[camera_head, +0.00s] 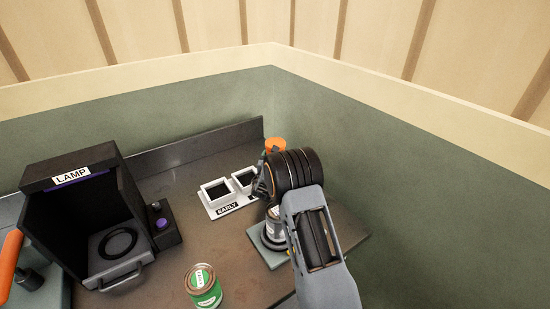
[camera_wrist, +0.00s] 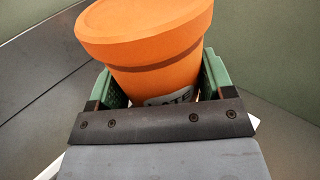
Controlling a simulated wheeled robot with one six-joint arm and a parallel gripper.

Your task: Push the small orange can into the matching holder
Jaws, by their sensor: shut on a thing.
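My gripper (camera_head: 266,172) is shut on an orange, pot-shaped container (camera_wrist: 150,50) with a wide rim and a label that seems to read LATE. Green finger pads flank it in the wrist view. In the head view the orange container (camera_head: 274,144) shows only its upper part above my wrist, at the far right of the counter. A white holder (camera_head: 208,203) with two square openings, the left one labelled EARLY, lies just left of my gripper. My wrist hides part of the right opening's label. I cannot tell whether the container touches the holder.
A green can (camera_head: 204,288) stands at the front of the counter. A grey can (camera_head: 273,222) stands on a grey-green base (camera_head: 266,255) beneath my arm. A black LAMP box (camera_head: 90,205) with a purple-knobbed control (camera_head: 161,223) stands left. Walls bound the back and right.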

